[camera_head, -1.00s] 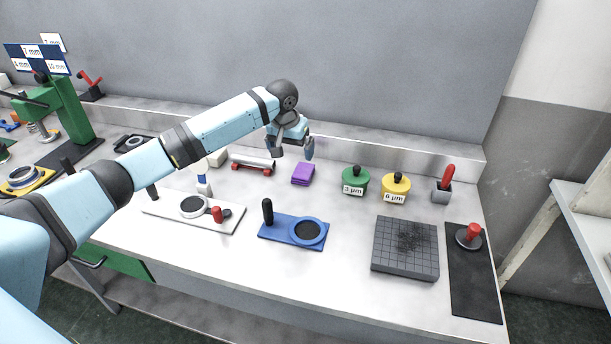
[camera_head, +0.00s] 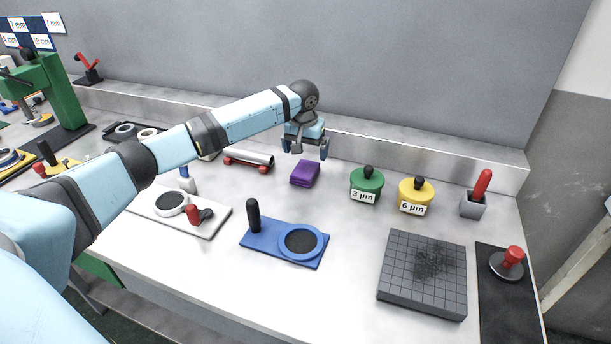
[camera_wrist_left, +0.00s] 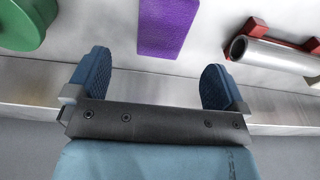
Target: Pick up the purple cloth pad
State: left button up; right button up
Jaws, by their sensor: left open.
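The purple cloth pad (camera_head: 305,173) lies flat on the bench, between the metal roller and the green pot. In the left wrist view the pad (camera_wrist_left: 167,26) shows at the top middle, ahead of the fingertips and apart from them. My left gripper (camera_head: 309,152) is open and empty above and just behind the pad. Its two blue fingers also show in the left wrist view (camera_wrist_left: 158,82), with a wide gap between them. My right gripper is in neither view.
A blue plate with a ring (camera_head: 262,246) lies in front. A raised ledge (camera_head: 430,161) runs behind.

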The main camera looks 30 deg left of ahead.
aim_at(305, 168)
pick_arm(q)
notch_tip(305, 168, down, 2)
jog(key=shift+w+f, duration=0.1)
jog(key=shift+w, duration=0.05)
jog(key=shift+w+a+f+b, duration=0.15)
jog(key=shift+f+b, duration=0.25)
jog(key=shift+f, duration=1)
jog(key=shift+a+f+b, duration=0.15)
jog(key=shift+f+b, duration=0.25)
jog(key=shift+f, duration=0.95)
jog(key=shift+r, duration=0.1)
jog(key=shift+c, duration=0.2)
jog(key=c, duration=1)
